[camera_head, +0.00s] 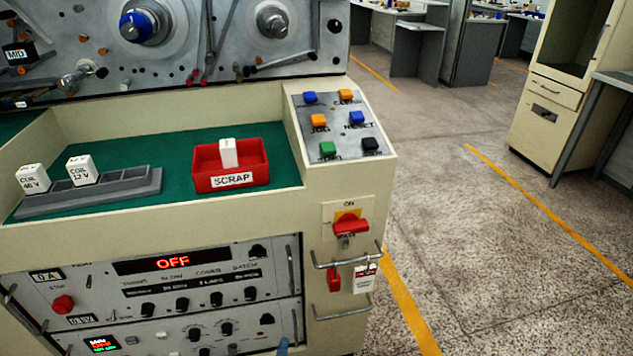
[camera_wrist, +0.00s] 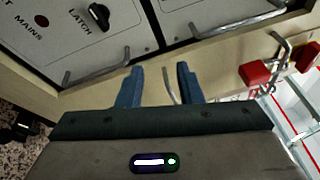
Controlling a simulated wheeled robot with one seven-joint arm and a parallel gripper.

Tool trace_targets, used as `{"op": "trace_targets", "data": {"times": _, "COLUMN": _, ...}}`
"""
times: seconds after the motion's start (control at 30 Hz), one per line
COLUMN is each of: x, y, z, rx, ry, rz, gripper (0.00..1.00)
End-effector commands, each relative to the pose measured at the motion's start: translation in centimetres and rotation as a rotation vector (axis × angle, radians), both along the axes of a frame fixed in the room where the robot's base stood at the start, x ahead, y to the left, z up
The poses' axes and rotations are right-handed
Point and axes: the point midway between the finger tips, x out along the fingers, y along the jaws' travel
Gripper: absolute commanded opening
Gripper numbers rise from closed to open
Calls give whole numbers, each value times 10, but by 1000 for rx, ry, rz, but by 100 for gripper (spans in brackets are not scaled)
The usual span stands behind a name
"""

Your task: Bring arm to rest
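My gripper (camera_wrist: 160,84) shows in the wrist view with two blue fingers apart and nothing between them. It is in front of the cream and grey machine front, near a metal handle (camera_wrist: 98,68). In the head view only a small blue tip shows at the bottom edge, probably one of my fingers. The rest of my arm is out of view. Two white coil blocks (camera_head: 32,178) (camera_head: 82,170) stand in a grey rack (camera_head: 130,190). A white block (camera_head: 229,153) stands in the red scrap bin (camera_head: 231,181). The display (camera_head: 172,262) reads OFF.
A red rotary switch (camera_head: 350,225) marked ON is on the cabinet's right front. Below it are a protruding rail (camera_head: 347,259), a red padlock (camera_head: 334,280) and a white tag (camera_head: 364,277). A button panel (camera_head: 337,128) sits above. The floor (camera_head: 480,260) to the right is clear.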

Motion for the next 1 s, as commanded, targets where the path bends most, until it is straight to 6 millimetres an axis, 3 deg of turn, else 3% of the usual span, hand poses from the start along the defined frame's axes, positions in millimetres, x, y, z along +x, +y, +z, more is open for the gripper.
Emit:
{"op": "trace_targets", "data": {"times": 0.03, "x": 8, "y": -9, "z": 26, "rx": 78, "ry": -7, "rz": -87, "gripper": 33}}
{"op": "trace_targets", "data": {"times": 0.1, "x": 16, "y": -23, "z": 50, "rx": 182, "ry": -20, "rz": -204, "gripper": 33}}
{"op": "trace_targets", "data": {"times": 0.43, "x": 30, "y": -100, "z": 154, "rx": 668, "ry": -142, "rz": -738, "gripper": 33}}
{"op": "trace_targets", "data": {"times": 0.7, "x": 17, "y": -157, "z": 226, "rx": 1062, "ry": -312, "rz": -1152, "gripper": 33}}
{"op": "trace_targets", "data": {"times": 1.0, "x": -10, "y": -202, "z": 298, "rx": 1495, "ry": -583, "rz": -1569, "gripper": 33}}
